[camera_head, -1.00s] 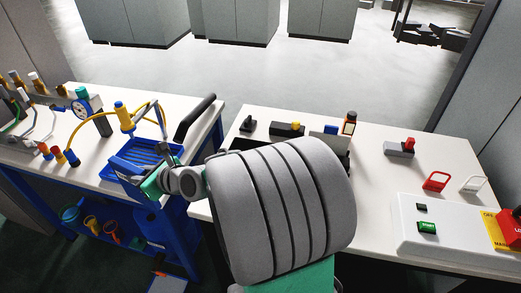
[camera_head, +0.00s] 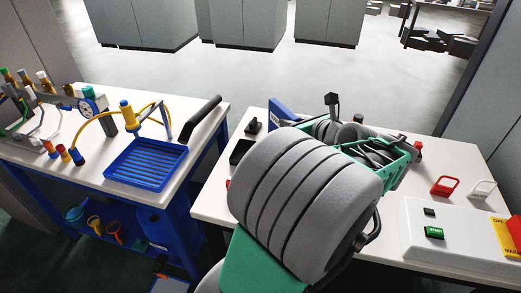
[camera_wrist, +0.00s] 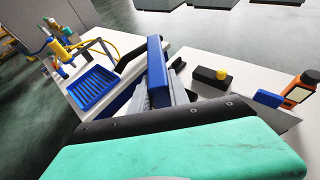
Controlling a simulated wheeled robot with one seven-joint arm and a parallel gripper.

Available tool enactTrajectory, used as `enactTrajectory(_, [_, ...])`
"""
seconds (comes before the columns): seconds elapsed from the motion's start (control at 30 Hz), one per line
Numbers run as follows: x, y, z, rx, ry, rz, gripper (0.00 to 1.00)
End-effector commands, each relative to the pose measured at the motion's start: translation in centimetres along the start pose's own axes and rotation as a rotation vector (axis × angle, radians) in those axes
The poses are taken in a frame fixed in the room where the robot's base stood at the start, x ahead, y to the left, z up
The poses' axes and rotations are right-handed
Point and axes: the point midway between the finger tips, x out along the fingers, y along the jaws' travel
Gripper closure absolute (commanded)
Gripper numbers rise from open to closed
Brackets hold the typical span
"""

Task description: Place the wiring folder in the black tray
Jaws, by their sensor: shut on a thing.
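The wiring folder, a blue slab with a pale label, stands on edge at the back of the right bench in the head view (camera_head: 284,112). In the wrist view its blue edge (camera_wrist: 157,68) rises between the grey fingers of my gripper (camera_wrist: 162,92), which is shut on it. My arm hides the folder's lower part in the head view, so I cannot tell whether it touches anything below. A dark, rimmed shape (camera_head: 242,151) left of my arm may be a corner of the black tray; most of that area is hidden.
A blue slatted tray (camera_head: 147,164) sits on the left bench, beside a black handle (camera_head: 201,118). A small black object (camera_head: 253,127) stands near the folder. A red padlock (camera_head: 444,186) and a white control box (camera_head: 440,235) are at right. A gap separates the benches.

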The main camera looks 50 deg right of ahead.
Motion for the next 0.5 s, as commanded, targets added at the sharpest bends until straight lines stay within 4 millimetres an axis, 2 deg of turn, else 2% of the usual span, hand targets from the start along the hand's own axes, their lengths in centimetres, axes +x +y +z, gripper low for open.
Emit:
enactTrajectory(0.3, [8.8,1.1,0.0,-0.002,0.001,0.010,1.00])
enactTrajectory(0.5, [13.1,1.1,-2.5,0.000,0.001,0.005,1.00])
